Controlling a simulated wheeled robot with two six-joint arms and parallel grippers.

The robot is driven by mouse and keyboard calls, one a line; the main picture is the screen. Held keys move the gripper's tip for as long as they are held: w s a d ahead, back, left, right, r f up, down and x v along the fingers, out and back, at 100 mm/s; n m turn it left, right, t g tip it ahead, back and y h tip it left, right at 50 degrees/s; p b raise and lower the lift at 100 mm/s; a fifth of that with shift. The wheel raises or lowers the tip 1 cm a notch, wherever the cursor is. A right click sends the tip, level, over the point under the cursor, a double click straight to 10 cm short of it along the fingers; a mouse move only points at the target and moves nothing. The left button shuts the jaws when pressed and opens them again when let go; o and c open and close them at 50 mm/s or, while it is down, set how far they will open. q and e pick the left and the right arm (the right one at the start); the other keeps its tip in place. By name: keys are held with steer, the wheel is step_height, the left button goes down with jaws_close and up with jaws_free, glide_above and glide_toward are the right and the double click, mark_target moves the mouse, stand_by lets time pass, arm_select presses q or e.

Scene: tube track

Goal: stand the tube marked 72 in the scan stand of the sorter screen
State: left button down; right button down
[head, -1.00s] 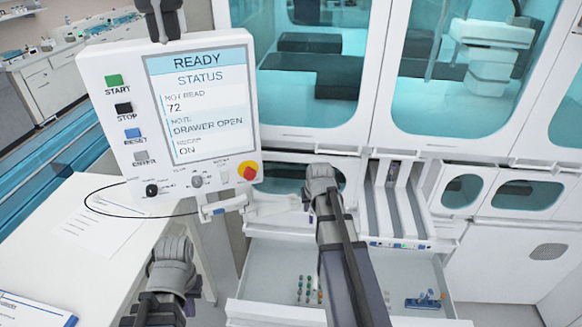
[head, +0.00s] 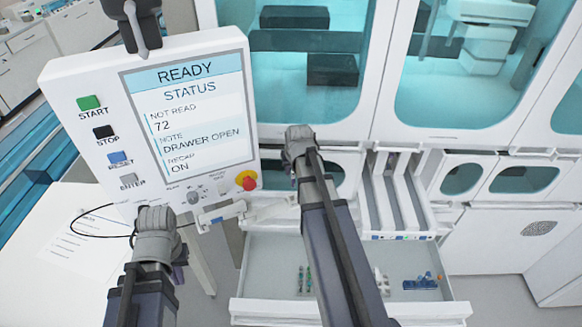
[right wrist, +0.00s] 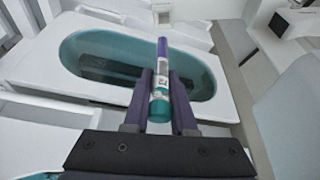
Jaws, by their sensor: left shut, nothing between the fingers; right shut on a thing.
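My right gripper (right wrist: 161,92) is shut on a tube (right wrist: 161,78) with a white label, a purple far end and a teal near end. I cannot read a number on it. In the head view my right gripper (head: 298,140) is in front of the cabinet, right of the sorter screen; its arm hides the fingers and tube. The sorter screen (head: 188,118) reads READY, NOT READ 72, DRAWER OPEN, RECAP ON. A small white and blue bracket (head: 222,213) sits under its lower right edge; I cannot tell if it is the scan stand. My left gripper (head: 155,216) is shut and empty at the screen's lower edge.
An open white drawer (head: 262,262) below holds several small tubes (head: 304,279) and a blue item (head: 420,284). White lanes (head: 400,195) stand right of my right arm. A white table (head: 50,270) with a paper is at left.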

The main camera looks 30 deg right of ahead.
steer(key=shift+w+f+b, duration=0.1)
steer(key=shift+f+b, duration=2.05)
steer(key=shift+f, duration=0.2)
steer(key=shift+f+b, duration=0.45)
steer(key=shift+f, duration=0.05)
steer(key=shift+f+b, duration=0.45)
steer(key=shift+b, duration=0.05)
steer(key=shift+f+b, duration=0.3)
steer(key=shift+f+b, duration=0.35)
steer(key=c, duration=0.7)
jaws_free()
